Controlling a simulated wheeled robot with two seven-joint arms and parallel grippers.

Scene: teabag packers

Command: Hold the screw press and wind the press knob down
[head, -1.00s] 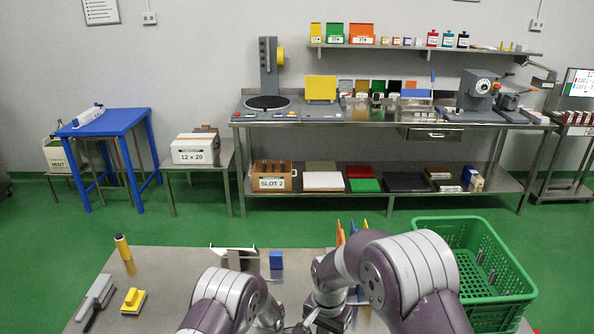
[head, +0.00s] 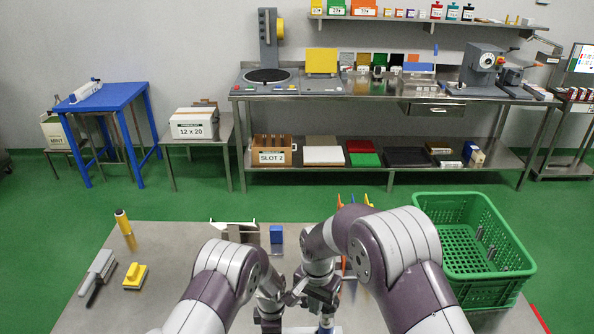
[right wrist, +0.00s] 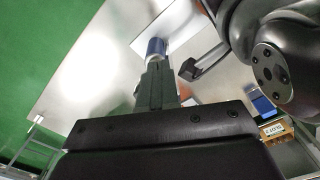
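A blue cylinder, which looks like the press knob (right wrist: 156,47), stands over a pale plate, likely the screw press (right wrist: 165,25), in the right wrist view. In the head view the knob (head: 326,323) shows at the bottom edge, just under my right gripper (head: 322,305). The right fingers (right wrist: 157,68) lie close together at the knob; whether they grip it is unclear. My left gripper (head: 270,318) points down just left of the right one and is partly cut off. A dark finger, apparently of my left gripper (right wrist: 204,64), is beside the knob. Most of the press is hidden.
On the steel table (head: 180,270) are a yellow cylinder (head: 123,222), a yellow block (head: 135,276), a grey tool (head: 97,272), a white holder (head: 236,231) and a blue block (head: 277,234). A green crate (head: 482,285) stands at the right.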

